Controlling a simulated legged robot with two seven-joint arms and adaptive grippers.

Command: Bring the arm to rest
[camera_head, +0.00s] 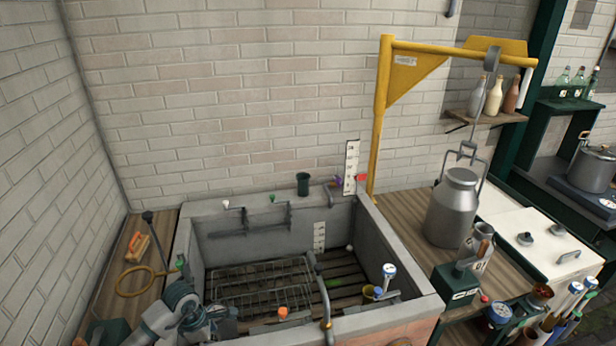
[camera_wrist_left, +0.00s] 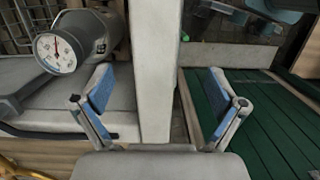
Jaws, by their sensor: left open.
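My left gripper (camera_wrist_left: 160,95) shows in the left wrist view with its two blue-padded fingers spread wide. A pale upright post or edge (camera_wrist_left: 155,60) shows between the fingers and beyond them; I cannot tell its distance. Nothing is held between the fingers. In the head view, part of my grey left arm (camera_head: 178,312) shows at the lower left, by the near left corner of the stone basin (camera_head: 395,250). The gripper's fingers cannot be made out there. My right gripper is not in view.
A wire rack (camera_head: 262,288) lies in the basin. A metal churn (camera_head: 452,208) hangs from the yellow hoist (camera_head: 379,120) at right. A round gauge (camera_wrist_left: 56,52) and green slats (camera_wrist_left: 262,125) flank the fingers.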

